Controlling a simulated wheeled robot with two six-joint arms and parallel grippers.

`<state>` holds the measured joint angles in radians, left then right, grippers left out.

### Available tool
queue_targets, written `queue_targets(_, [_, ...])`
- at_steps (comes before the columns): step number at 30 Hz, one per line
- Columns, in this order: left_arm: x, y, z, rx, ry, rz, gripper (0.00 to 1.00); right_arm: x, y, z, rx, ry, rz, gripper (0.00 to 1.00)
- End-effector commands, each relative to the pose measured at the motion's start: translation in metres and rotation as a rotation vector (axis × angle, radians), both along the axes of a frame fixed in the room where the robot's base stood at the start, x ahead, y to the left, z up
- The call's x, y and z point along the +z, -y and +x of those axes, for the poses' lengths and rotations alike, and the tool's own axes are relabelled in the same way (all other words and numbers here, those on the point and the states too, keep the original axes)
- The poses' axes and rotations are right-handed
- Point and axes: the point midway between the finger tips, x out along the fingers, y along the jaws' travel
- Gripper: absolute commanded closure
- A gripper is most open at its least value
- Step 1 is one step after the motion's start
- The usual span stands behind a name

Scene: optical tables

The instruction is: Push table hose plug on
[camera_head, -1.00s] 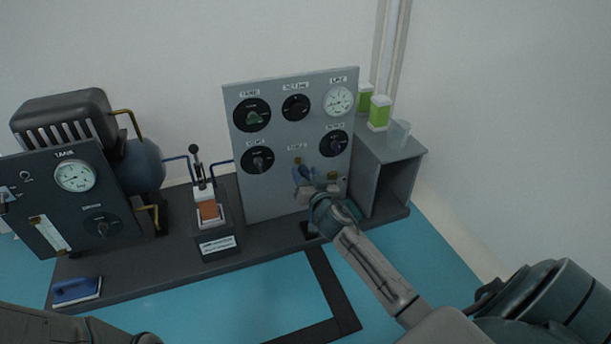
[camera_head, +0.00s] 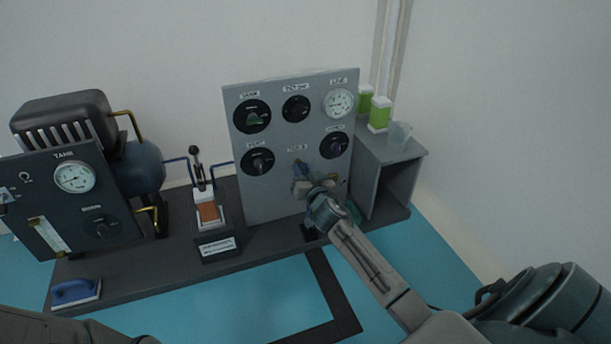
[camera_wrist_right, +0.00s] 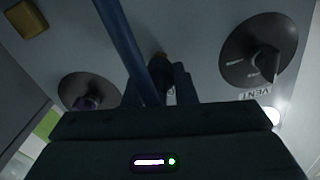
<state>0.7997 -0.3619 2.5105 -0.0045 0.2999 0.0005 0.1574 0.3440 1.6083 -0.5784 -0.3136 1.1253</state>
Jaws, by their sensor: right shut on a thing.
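The grey upright panel (camera_head: 275,190) has a small label (camera_head: 297,149) at its lower middle, and my right gripper (camera_head: 304,186) is right in front of the panel just below that label. In the right wrist view my right gripper (camera_wrist_right: 160,88) is shut on the hose plug (camera_wrist_right: 160,64), a dark piece with a brass-coloured part, close to the panel face. The blue hose (camera_wrist_right: 128,45) runs past the fingers. The fingers and hose hide part of the plug, so I cannot tell whether it is seated on a fitting. My left gripper is out of view.
Dark knobs (camera_head: 257,161) and a gauge (camera_head: 339,102) sit around the label on the panel. A lever unit (camera_head: 207,213) stands to the left. A grey open box (camera_head: 397,190) with a clear cup (camera_head: 399,134) is at right.

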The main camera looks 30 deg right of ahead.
Motion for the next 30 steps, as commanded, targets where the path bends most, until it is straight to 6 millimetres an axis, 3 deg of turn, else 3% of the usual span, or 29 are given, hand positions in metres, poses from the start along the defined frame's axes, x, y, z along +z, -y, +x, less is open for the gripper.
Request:
queue_targets(3, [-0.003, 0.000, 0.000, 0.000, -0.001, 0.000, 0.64, 0.000, 0.003, 0.012, 0.000, 0.001, 0.000, 1.00])
queue_targets(11, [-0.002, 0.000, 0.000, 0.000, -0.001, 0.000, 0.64, 0.001, 0.004, 0.013, 0.000, 0.001, 0.000, 1.00])
queue_targets(12, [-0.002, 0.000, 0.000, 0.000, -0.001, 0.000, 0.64, 0.001, 0.004, 0.013, -0.001, 0.001, 0.000, 0.67])
queue_targets(15, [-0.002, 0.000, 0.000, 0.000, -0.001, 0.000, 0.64, 0.001, 0.003, 0.013, 0.000, 0.001, 0.000, 0.53])
queue_targets(25, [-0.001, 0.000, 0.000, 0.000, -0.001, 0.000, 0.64, 0.000, 0.002, 0.008, 0.000, -0.001, -0.001, 0.53])
queue_targets(30, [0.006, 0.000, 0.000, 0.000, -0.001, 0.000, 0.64, 0.001, -0.003, -0.014, 0.000, -0.003, -0.002, 0.53])
